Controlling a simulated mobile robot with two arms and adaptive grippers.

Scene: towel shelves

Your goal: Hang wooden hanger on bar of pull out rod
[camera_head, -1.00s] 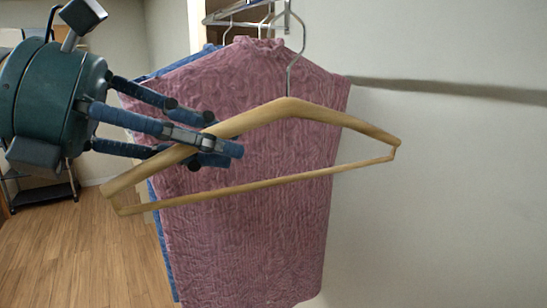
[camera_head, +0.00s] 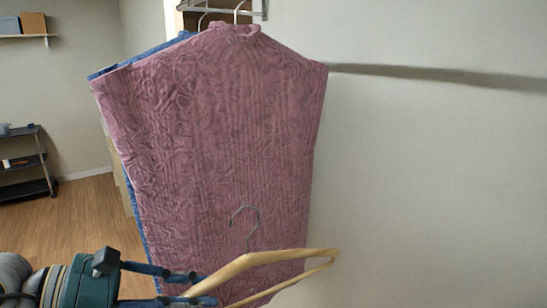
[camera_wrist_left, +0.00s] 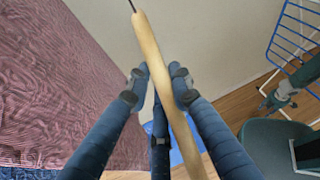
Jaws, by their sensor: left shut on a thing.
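The wooden hanger (camera_head: 275,257) is at the bottom of the head view, in front of a pink towel, with its metal hook (camera_head: 243,212) pointing up and free of any bar. My left gripper (camera_head: 195,285) is shut on the hanger's left arm. In the left wrist view the hanger (camera_wrist_left: 160,70) runs between the fingers (camera_wrist_left: 160,85). The pull-out rod (camera_head: 235,14) is at the top of the head view, mostly cut off by the frame edge; garment hooks hang there. My right gripper is not in view in the head camera.
A pink towel (camera_head: 210,130) hangs from the rod, with a blue towel (camera_head: 125,66) behind it. A bare wall (camera_head: 430,180) is on the right. A dark shelf rack (camera_head: 25,165) stands far left. A blue wire rack (camera_wrist_left: 295,40) shows in the left wrist view.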

